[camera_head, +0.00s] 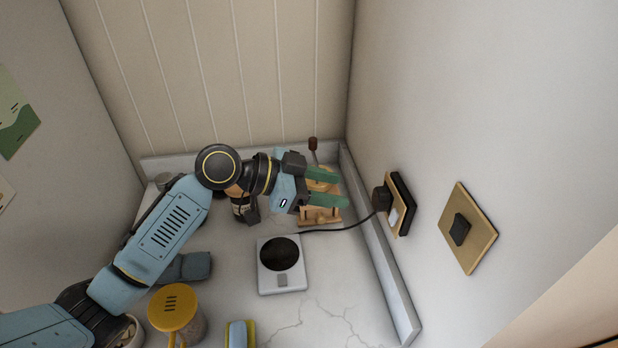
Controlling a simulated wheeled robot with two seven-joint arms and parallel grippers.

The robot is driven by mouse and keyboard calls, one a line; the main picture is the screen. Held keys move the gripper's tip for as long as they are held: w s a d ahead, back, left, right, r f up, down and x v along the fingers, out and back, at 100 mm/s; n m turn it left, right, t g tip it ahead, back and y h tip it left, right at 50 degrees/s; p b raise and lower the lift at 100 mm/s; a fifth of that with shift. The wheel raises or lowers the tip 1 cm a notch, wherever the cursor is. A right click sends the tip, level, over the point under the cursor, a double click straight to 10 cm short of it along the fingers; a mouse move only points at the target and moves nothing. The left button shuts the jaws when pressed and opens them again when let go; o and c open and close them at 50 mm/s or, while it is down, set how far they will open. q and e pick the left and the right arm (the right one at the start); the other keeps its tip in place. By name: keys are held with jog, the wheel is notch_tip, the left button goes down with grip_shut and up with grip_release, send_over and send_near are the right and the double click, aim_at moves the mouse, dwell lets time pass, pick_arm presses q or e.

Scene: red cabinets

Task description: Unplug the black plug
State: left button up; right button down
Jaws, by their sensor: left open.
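The black plug (381,199) sits at a wall outlet (400,203) with a brass and black plate on the right wall. Its black cord (340,229) runs left to a small white appliance (281,279) with a round black top on the counter. My left gripper (338,187) is open, with its green fingers pointing right toward the wall. It is left of the plug and apart from it, with nothing seen between the fingers. My right gripper is not in view.
A wooden stand (320,216) is partly hidden behind my left gripper. A brass switch plate (468,229) is on the right wall. A yellow-lidded jar (174,308) and a sponge (240,334) stand at the front left. The counter right of the appliance is clear.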

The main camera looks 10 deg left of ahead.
aim_at(375, 198)
pick_arm(q)
jog(key=p+x, duration=0.1)
jog(key=x, duration=0.7)
jog(key=shift+w+d+f, duration=0.1)
jog(key=shift+d+f, duration=0.1)
jog(key=shift+d, duration=0.05)
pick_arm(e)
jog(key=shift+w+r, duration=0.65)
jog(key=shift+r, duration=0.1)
pick_arm(q)
jog(key=shift+c, duration=0.5)
jog(key=c, duration=0.7)
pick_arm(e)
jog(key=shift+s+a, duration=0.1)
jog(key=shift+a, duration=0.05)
pick_arm(q)
jog(key=shift+a, duration=0.2)
jog(key=shift+a, duration=0.2)
jog(key=shift+s+a, duration=0.25)
jog(key=shift+a, duration=0.1)
jog(key=shift+s+a, duration=0.35)
jog(key=shift+a, duration=0.35)
jog(key=shift+s+a, duration=0.3)
jog(key=shift+a, duration=0.4)
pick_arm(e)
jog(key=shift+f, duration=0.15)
